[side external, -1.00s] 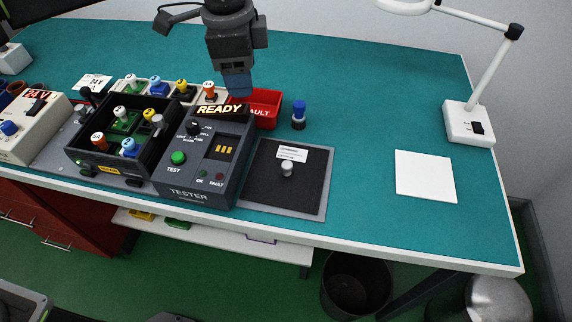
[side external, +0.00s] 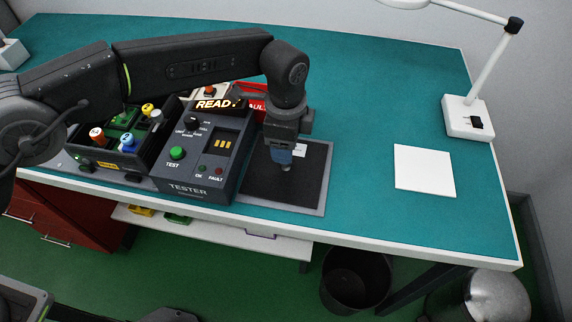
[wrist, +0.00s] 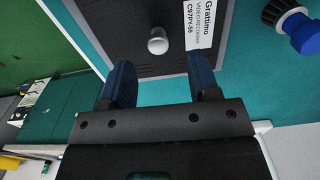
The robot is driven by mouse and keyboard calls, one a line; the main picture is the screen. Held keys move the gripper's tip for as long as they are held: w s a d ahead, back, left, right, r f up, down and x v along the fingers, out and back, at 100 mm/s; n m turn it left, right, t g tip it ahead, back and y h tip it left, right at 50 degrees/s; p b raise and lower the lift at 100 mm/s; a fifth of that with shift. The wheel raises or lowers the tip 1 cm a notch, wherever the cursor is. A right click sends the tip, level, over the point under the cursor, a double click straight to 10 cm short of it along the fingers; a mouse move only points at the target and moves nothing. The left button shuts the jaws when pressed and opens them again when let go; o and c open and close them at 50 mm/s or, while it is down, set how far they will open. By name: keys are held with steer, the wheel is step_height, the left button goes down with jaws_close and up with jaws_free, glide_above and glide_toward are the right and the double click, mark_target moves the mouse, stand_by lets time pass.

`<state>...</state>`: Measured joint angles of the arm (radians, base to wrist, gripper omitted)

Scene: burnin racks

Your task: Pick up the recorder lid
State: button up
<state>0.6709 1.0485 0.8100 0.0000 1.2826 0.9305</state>
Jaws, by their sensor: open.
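The recorder lid (side external: 255,183) is a flat dark panel with a grey border, lying on the teal bench right of the tester. In the wrist view the lid (wrist: 110,30) shows a round silver knob (wrist: 158,41) and a white label (wrist: 199,30) reading "Grattimo VIDEO RECORDER". My gripper (side external: 285,168) is over the lid, pointing down. In the wrist view my gripper (wrist: 163,80) is open and empty, with its two blue fingers apart and the knob beyond the gap between them. In the side view the gripper hides most of the knob and label.
The tester (side external: 205,155) with a lit READY sign stands just left of the lid. A black rack (side external: 80,152) with coloured modules is further left. A red fault bin (side external: 253,101) is behind. A white square (side external: 425,172) lies at right.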

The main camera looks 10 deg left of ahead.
steer(key=shift+s+f, duration=0.15)
steer(key=shift+f, duration=2.45)
jaws_close()
